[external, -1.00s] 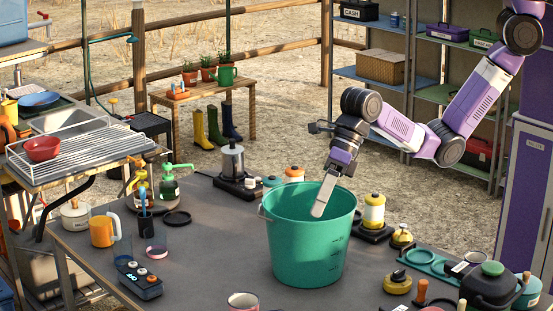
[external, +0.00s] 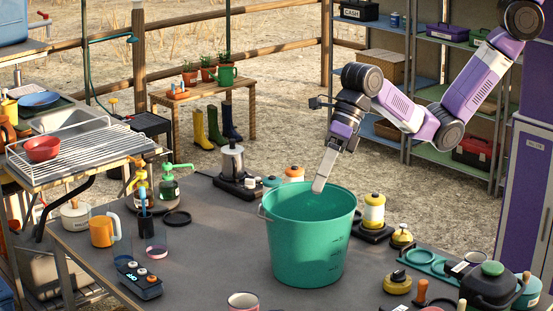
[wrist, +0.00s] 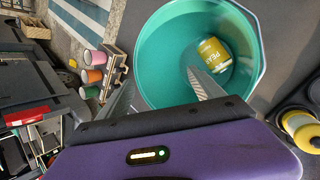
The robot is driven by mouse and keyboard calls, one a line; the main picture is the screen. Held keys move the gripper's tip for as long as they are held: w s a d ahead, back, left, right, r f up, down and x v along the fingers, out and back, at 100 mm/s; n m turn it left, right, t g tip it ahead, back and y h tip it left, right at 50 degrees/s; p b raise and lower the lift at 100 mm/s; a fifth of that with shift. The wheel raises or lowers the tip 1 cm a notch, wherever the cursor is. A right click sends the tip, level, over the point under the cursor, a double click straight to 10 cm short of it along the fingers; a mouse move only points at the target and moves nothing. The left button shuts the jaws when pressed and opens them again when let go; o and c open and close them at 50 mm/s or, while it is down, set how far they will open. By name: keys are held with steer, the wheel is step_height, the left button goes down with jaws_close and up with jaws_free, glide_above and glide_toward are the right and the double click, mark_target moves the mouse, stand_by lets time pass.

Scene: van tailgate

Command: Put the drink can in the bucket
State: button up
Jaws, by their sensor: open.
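The teal bucket (external: 308,250) stands upright on the dark table. In the wrist view the bucket (wrist: 160,45) is open towards me. A yellow and white can (wrist: 213,53) with lettering starting "PEA" rests inside it, near the wall. The can is hidden in the external view. My gripper (external: 318,187) is above the bucket's opening, pointing down. In the wrist view its two fingers (wrist: 160,85) are spread apart with nothing between them, clear of the can.
A yellow-topped canister (external: 374,210) on a dark base stands just right of the bucket. A metal pot (external: 231,162) stands behind left. A mug (external: 243,301) is at the front edge.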

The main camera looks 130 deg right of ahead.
steer(key=w+a+r+m+t+h, duration=0.25)
steer(key=r+m+t, duration=0.55)
steer(key=m, duration=0.6)
steer(key=s+a+f+m+b, duration=0.1)
steer(key=s+a+f+m, duration=0.3)
steer(key=s, duration=1.1)
steer(key=s+a+f+m+y+b, duration=0.1)
steer(key=s+a, duration=0.5)
steer(key=s, duration=0.9)
steer(key=s+a+f+m+y+b, duration=0.1)
steer(key=s+a+f+m, duration=0.4)
steer(key=s, duration=1.1)
step_height(320, 180, down, 2)
steer(key=shift+m+b, duration=0.8)
steer(key=shift+a, duration=0.1)
